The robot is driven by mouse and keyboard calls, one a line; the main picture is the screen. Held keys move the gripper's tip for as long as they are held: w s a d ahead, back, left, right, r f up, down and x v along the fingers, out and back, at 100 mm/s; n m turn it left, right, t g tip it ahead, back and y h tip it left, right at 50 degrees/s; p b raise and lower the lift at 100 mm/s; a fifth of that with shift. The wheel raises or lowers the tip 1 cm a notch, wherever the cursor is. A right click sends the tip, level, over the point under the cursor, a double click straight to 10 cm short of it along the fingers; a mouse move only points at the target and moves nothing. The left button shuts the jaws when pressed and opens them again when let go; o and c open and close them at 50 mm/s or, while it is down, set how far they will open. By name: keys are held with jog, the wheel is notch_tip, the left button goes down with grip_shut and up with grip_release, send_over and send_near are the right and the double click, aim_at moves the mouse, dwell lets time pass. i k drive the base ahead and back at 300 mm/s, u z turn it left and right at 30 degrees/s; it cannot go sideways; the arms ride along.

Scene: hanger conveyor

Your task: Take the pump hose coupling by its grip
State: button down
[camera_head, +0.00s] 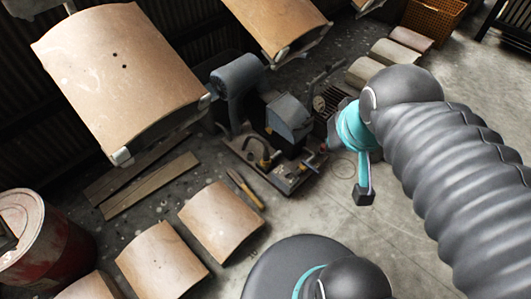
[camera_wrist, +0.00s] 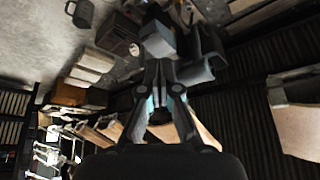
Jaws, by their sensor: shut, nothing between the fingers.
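The pump unit (camera_head: 287,117) stands on a dark base plate on the floor in the middle of the head view. It has a grey-blue box housing and a cylindrical motor (camera_head: 237,75). The coupling cannot be made out there.
Curved tan panels (camera_head: 118,75) hang above, at the upper left. More panels (camera_head: 221,221) lie on the floor. A red drum (camera_head: 50,243) stands at lower left, with wooden planks (camera_head: 150,186) near it. An orange crate (camera_head: 432,20) is at the back.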

aim_at(266, 154)
jog(key=z, duration=2.25)
jog(key=k, duration=0.5)
jog(key=u, duration=1.25)
